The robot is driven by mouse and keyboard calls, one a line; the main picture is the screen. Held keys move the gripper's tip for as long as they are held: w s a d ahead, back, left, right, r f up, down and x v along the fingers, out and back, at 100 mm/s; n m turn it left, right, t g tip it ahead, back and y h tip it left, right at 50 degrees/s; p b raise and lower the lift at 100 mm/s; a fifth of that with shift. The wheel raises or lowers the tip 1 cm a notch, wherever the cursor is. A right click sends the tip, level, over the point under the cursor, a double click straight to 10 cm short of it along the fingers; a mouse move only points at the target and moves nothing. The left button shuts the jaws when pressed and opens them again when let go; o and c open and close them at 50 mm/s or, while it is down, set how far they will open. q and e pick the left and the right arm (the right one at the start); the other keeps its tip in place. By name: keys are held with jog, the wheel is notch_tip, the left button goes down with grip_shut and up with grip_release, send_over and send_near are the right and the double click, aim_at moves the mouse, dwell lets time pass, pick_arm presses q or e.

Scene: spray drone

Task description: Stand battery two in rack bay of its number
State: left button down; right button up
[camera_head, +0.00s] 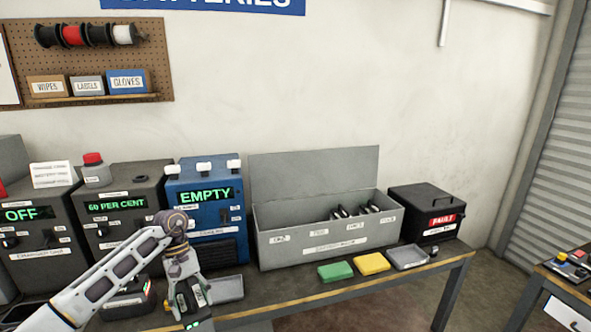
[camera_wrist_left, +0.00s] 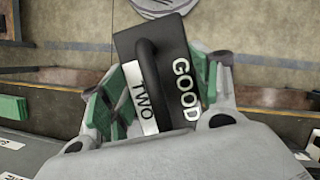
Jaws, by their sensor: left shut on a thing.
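My left gripper (camera_head: 190,300) is shut on a dark battery. In the left wrist view the battery (camera_wrist_left: 178,75) sits between the green finger pads and shows a black handle, a label reading TWO and the word GOOD. In the head view the battery is small and held near the table's front edge, in front of the blue charger. The grey rack (camera_head: 300,247) with a raised lid stands to the right of it at the back of the table. Several dark items show inside the rack, and labels on its front are too small to read surely. My right gripper is not in view.
A blue charger (camera_head: 205,215) reads EMPTY, and a dark one (camera_head: 128,215) reads 60 PER CENT. Green (camera_head: 335,271), yellow (camera_head: 372,263) and grey (camera_head: 408,257) pads lie before the rack. A grey tray (camera_head: 227,289) lies beside my gripper. A black FAULT box (camera_head: 425,220) stands right of the rack.

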aim_at(196, 329)
pick_arm(q)
jog(key=s+f+m, duration=0.1)
jog(key=f, duration=0.1)
jog(key=s+d+f+m+y, duration=0.1)
jog(key=m, duration=0.1)
jog(key=s+f+m, duration=0.1)
jog(key=s+f, duration=0.1)
jog(key=shift+d+f+m+g+y, duration=0.3)
jog(key=shift+d, duration=0.1)
jog(key=shift+s+d+f+m+y, duration=0.15)
jog(key=shift+s+d+f+m, duration=0.15)
jog(key=shift+d+f+m, duration=0.35)
jog(key=shift+s+d+f+m+y, duration=0.25)
jog(key=shift+d+f, duration=0.1)
jog(key=shift+d, duration=0.6)
jog(key=shift+s+d+f+m+y, duration=0.1)
jog(key=shift+s+d+f+m, duration=0.3)
jog(key=shift+d, duration=0.4)
jog(key=shift+w+f, duration=0.1)
jog(key=shift+d, duration=0.1)
